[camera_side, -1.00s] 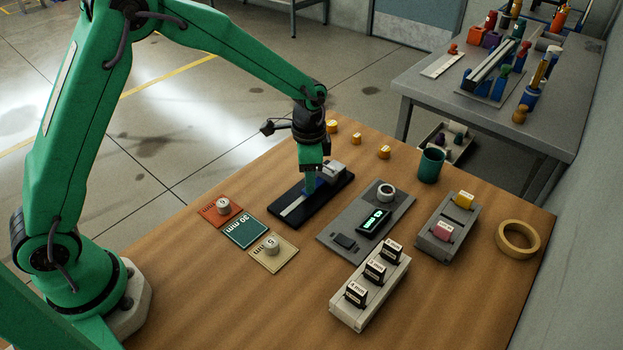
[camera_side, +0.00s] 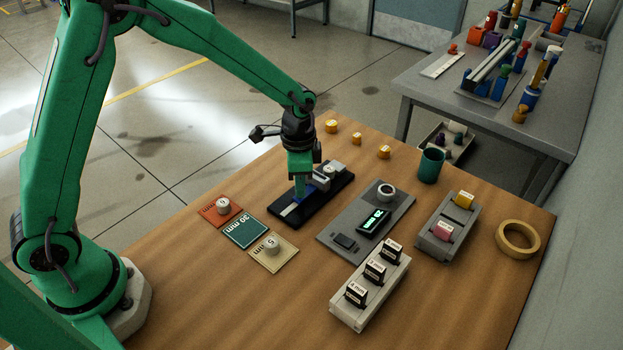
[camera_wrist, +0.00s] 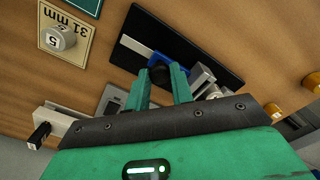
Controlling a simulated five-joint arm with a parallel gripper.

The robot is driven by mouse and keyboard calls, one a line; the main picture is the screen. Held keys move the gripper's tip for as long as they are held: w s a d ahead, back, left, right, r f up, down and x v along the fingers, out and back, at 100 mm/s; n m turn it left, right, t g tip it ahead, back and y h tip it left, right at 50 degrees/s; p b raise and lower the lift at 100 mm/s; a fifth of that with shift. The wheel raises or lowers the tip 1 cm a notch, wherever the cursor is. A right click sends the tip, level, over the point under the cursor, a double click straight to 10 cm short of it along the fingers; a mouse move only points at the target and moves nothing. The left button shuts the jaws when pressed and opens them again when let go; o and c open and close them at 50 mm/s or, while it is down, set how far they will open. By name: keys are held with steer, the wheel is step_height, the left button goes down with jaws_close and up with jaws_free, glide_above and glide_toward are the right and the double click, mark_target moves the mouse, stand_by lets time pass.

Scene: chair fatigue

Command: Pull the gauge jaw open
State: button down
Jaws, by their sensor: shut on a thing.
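The gauge is a black base (camera_side: 338,186) with a pale rail (camera_side: 289,209) along it. Its blue sliding jaw (camera_side: 320,182) sits on the rail, and a grey fixed block (camera_side: 325,169) stands near the far end. My gripper (camera_side: 299,193) points down over the rail at the blue jaw. In the wrist view, my gripper (camera_wrist: 161,74) is shut with its green fingers either side of a black knob (camera_wrist: 160,75) on the blue jaw (camera_wrist: 183,64). The fingers hide part of the jaw. The grey digital readout box (camera_side: 373,219) is lit, but its digits are hard to read.
Red, teal and tan cards (camera_side: 244,232) lie left of the gauge, with small weights on the red and tan ones. A block rack (camera_side: 371,287), a two-slot tray (camera_side: 447,229), a green cup (camera_side: 429,165) and a tape ring (camera_side: 518,238) stand right. Yellow pieces (camera_side: 357,138) lie behind.

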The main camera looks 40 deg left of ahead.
steer(key=shift+s, duration=0.7)
steer(key=c, duration=1.2)
jaws_free()
steer(key=shift+w, duration=0.1)
step_height(320, 180, up, 8)
steer(key=shift+f, duration=0.25)
steer(key=shift+r, duration=0.15)
steer(key=shift+r, duration=0.1)
